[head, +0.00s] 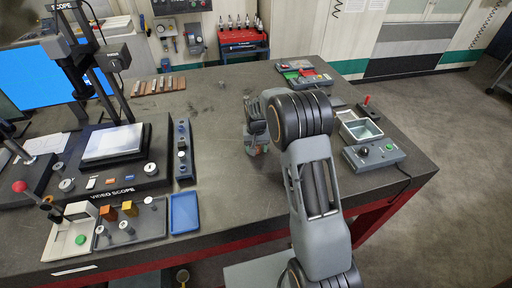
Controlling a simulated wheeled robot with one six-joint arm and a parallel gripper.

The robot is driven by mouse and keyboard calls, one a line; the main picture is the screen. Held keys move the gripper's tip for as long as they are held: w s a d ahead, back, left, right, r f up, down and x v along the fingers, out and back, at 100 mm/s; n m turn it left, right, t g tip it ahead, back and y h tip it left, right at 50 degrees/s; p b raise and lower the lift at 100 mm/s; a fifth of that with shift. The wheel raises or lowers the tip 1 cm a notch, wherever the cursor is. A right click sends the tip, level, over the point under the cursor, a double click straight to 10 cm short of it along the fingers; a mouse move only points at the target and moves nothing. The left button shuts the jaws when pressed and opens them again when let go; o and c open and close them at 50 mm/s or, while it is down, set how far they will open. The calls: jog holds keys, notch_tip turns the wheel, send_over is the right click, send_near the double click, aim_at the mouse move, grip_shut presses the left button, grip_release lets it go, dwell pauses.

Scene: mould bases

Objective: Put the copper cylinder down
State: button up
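My gripper (256,149) points down over the middle of the dark grey bench, left of my arm's elbow. A small copper-coloured piece shows between its fingertips, and I take this to be the copper cylinder (263,149). The fingers appear shut on it. Most of the cylinder is hidden by the fingers and wrist. I cannot tell whether its lower end touches the bench top (222,180).
A video scope stand (115,150) and a blue tray (184,213) are at left. Wooden-looking blocks (160,85) lie at the back. A metal box (361,129) and control box (374,153) stand at right. The bench between is mostly clear.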

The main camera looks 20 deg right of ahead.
jog(key=shift+o, duration=0.6)
jog(key=shift+r, duration=0.1)
jog(key=shift+r, duration=0.25)
jog(key=s+r+t+b, duration=0.1)
jog(key=s+r, duration=0.2)
jog(key=r, duration=0.5)
jog(key=s+r+b, duration=0.1)
jog(key=s+r, duration=0.2)
jog(key=r, duration=0.5)
jog(key=s+n+t, duration=0.2)
jog(key=s+t, duration=0.1)
jog(key=s, duration=1.7)
jog(key=shift+t, duration=0.3)
